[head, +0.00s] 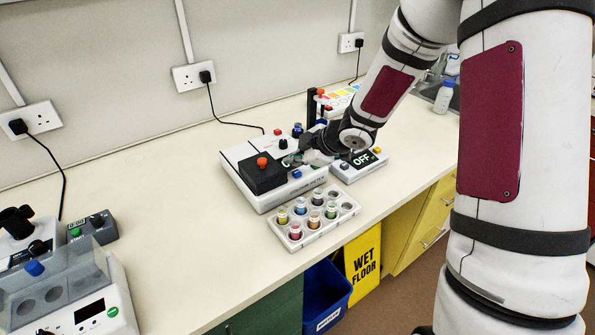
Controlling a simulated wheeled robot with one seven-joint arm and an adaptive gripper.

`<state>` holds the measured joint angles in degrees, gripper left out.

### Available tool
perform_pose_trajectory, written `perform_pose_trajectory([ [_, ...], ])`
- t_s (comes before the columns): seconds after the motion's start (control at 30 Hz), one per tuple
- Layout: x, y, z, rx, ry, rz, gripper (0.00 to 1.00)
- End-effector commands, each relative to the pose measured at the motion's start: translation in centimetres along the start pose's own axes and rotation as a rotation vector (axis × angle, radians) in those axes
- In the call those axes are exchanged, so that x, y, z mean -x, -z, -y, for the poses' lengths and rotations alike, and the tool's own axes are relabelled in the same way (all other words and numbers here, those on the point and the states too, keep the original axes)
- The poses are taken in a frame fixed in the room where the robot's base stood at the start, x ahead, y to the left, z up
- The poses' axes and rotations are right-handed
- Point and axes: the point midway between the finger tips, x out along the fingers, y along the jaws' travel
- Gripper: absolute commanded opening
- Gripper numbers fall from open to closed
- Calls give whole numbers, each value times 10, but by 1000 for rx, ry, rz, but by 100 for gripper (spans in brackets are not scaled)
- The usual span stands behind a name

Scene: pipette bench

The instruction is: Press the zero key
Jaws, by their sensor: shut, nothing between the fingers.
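A white instrument (231,157) with a black block (262,176) topped by a red knob (262,162) stands on the bench. I cannot tell which key is the zero key, as the labels are too small to read. My gripper (291,161) reaches in from the right, low over the instrument's right half. It is shut and empty, close behind the blue key; I cannot tell whether it touches anything. It hides part of the instrument's top.
Right of the instrument is a box with an OFF display (362,160) and a yellow button (377,150). In front is a white rack (319,236) of coloured vials. Another machine (118,282) stands at the left. The bench between (170,205) is clear.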

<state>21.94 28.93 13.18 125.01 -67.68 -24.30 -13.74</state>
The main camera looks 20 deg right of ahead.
Motion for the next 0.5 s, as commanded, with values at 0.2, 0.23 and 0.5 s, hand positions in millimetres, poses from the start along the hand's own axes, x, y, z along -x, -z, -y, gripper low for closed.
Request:
perform_pose_trajectory([
  [0.2, 13, 9, -6, 1, -1, -1, 0],
  [0.23, 14, 10, -7, 0, -1, -1, 0],
  [0.5, 25, 17, -15, 0, 0, -1, 0],
])
